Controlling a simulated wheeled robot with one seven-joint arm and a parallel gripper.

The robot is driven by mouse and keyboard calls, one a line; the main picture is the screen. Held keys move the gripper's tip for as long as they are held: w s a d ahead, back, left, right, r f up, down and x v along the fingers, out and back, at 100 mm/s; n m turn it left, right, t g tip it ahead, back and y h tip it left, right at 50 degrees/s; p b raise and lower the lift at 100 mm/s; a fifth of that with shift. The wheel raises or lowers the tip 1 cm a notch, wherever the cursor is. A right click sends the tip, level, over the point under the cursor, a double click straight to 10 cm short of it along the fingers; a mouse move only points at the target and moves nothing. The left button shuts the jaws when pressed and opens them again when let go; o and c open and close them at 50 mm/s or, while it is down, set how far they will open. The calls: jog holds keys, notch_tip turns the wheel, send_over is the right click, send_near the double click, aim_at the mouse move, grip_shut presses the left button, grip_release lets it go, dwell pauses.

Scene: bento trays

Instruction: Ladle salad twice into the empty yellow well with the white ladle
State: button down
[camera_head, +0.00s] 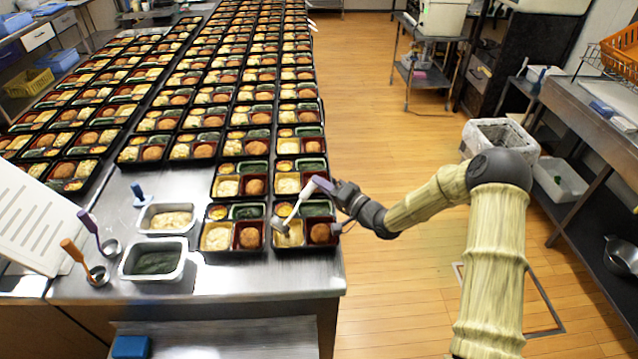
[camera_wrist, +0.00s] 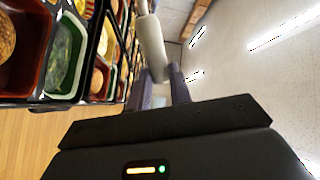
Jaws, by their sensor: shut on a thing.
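The bowl hides part of that well; what is in the bowl or how full the well is cannot be told. A metal tub of pale salad (camera_head: 167,218) stands left of the front trays. In the wrist view the white handle (camera_wrist: 152,45) runs between my fingers.
A tub of green food (camera_head: 154,261) stands in front of the salad tub. A purple-handled ladle (camera_head: 101,236) and an orange-handled ladle (camera_head: 87,262) stand at the left. Filled trays cover the counter behind.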

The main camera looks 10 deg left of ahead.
jog(key=shift+w+d+f+m, duration=0.3)
jog(key=shift+w+f+m, duration=0.15)
jog(key=shift+f+m, duration=0.35)
dwell(0.9)
